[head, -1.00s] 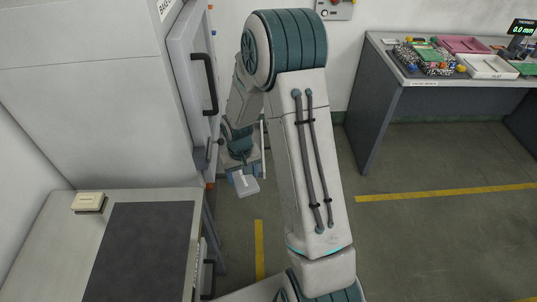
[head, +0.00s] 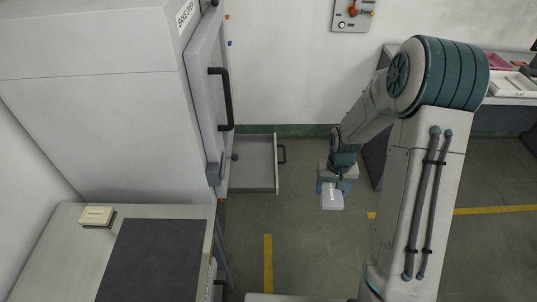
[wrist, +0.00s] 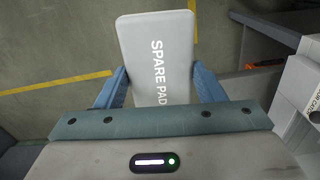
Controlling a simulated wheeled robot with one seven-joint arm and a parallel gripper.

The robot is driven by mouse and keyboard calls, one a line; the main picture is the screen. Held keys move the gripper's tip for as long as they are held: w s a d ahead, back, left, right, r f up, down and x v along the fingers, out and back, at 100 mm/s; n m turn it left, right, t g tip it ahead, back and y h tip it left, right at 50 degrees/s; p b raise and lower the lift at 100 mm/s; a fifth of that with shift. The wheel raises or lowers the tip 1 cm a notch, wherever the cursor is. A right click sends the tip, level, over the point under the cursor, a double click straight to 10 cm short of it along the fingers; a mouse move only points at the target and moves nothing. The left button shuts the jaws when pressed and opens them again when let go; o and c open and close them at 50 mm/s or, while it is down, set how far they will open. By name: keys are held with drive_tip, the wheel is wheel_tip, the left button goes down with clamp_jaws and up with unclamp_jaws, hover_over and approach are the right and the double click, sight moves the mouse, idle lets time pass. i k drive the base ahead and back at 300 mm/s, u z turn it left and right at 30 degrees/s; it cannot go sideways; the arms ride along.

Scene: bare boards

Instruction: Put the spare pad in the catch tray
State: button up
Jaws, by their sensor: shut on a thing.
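The spare pad (head: 332,201) is a light grey flat block; its printed name "SPARE PAD" is readable on it in the wrist view (wrist: 157,45). My gripper (head: 333,185) is shut on it, with a blue finger on each side in the wrist view (wrist: 160,86). The pad hangs above the floor, clear of other things. A shallow grey tray (head: 252,163) with a dark handle, apparently the catch tray, is pulled out below the tall cabinet. It lies left of my gripper in the head view and looks empty. Its left part is hidden by the cabinet door.
The cabinet door (head: 207,90) with its black handle stands open beside the tray. A bench with a dark mat (head: 150,262) and a small cream box (head: 97,215) is at lower left. A workbench with trays (head: 513,85) stands at far right. Floor between is clear.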

sight(245, 163)
drive_tip(key=z, duration=0.5)
drive_tip(key=i, duration=1.25)
drive_tip(key=u, duration=0.5)
drive_tip(key=i, duration=0.75)
drive_tip(key=u, duration=1.1)
drive_tip(key=i, duration=0.3)
drive_tip(key=u, duration=0.3)
